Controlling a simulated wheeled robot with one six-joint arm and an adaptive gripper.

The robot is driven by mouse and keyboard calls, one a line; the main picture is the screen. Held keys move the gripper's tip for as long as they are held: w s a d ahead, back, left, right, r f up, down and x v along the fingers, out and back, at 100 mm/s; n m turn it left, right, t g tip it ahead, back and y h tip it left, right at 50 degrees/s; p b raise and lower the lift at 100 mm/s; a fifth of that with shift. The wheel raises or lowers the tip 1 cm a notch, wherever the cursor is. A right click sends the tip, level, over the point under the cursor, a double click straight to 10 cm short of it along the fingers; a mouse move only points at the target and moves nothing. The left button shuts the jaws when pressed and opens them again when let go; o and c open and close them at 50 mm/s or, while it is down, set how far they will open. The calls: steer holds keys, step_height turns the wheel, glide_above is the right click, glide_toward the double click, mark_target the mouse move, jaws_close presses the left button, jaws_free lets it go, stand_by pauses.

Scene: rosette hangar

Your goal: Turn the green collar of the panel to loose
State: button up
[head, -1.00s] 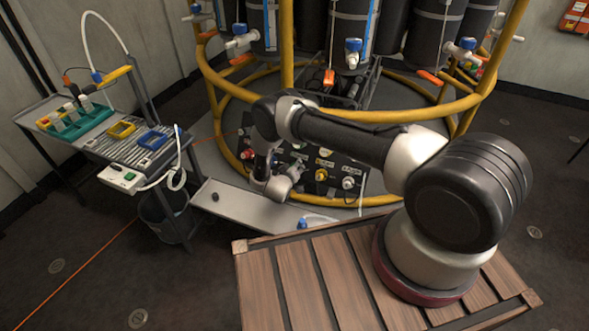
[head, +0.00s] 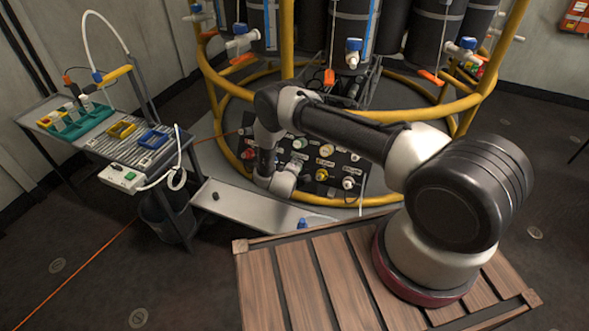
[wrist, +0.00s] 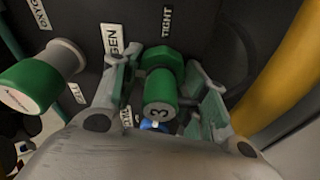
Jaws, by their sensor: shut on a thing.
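The green collar (wrist: 161,62) shows in the wrist view as a green nut-shaped piece on the dark panel (wrist: 82,22). A green cylinder (wrist: 159,92) marked "3" sticks out from it towards the camera. My gripper (wrist: 160,82) has one finger on each side of this green fitting and is shut on it. A "TIGHT" label (wrist: 167,20) is just beyond the collar. A "loose" label cannot be made out. In the head view the panel (head: 345,163) lies low inside the yellow frame, and my wrist hides the collar and fingers.
A larger green knob (wrist: 30,86) with a white face stands left of my gripper. A yellow tube (wrist: 278,72) runs close on the right. In the head view, yellow rails (head: 400,114) pass around the panel, and a tool cart (head: 120,140) stands at the left.

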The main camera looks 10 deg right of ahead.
stand_by(0.5)
steer(key=o, duration=1)
steer(key=shift+s, duration=0.1)
steer(key=v, duration=1.2)
steer(key=shift+f, duration=0.1)
